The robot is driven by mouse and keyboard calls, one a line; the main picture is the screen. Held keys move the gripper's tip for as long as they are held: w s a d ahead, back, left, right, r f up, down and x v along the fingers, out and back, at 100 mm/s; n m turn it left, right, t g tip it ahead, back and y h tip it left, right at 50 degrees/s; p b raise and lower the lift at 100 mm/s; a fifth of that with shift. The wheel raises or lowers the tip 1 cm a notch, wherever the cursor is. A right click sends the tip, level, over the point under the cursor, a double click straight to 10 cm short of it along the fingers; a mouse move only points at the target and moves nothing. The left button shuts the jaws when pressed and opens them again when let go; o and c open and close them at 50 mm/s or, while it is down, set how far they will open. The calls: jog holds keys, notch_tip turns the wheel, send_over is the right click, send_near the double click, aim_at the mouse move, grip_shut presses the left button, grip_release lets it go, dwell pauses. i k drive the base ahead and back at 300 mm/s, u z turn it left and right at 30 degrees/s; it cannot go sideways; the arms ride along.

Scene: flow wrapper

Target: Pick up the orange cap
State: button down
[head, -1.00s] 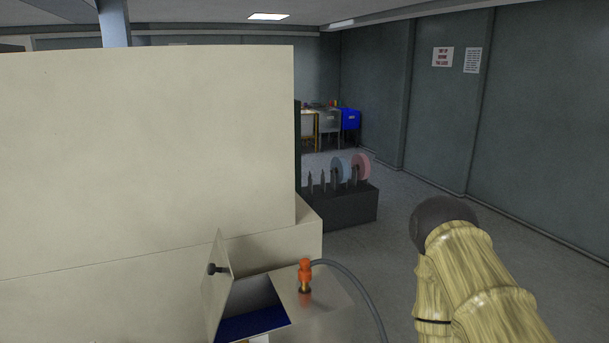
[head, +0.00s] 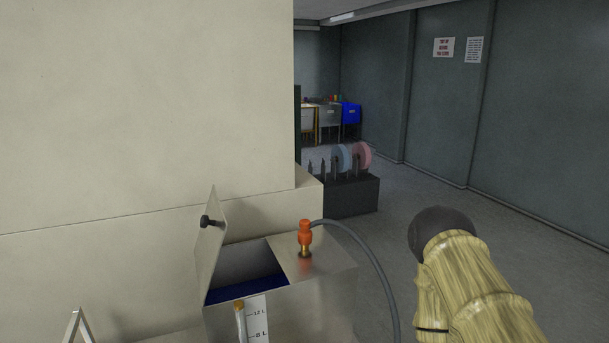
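An orange cap-like piece (head: 305,232) stands upright on a brass fitting on the top of a metal tank (head: 318,265). A grey hose (head: 375,258) runs from beside it to the right and down. I cannot tell whether this piece is the cap or a hose coupling; no other orange cap is clear. My arm shows at the lower right, well apart from the orange piece.
The tank's lid (head: 212,245) with a black knob stands open over dark blue contents. A level scale (head: 257,318) is on the tank's front. A large beige cabinet (head: 140,120) fills the left. A rack with reels (head: 350,190) stands behind. Floor at right is clear.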

aim_at(304, 235)
jog(key=z, duration=1.2)
jog(key=k, duration=0.85)
jog(key=u, duration=1.25)
jog(key=i, duration=0.5)
jog(key=z, duration=0.05)
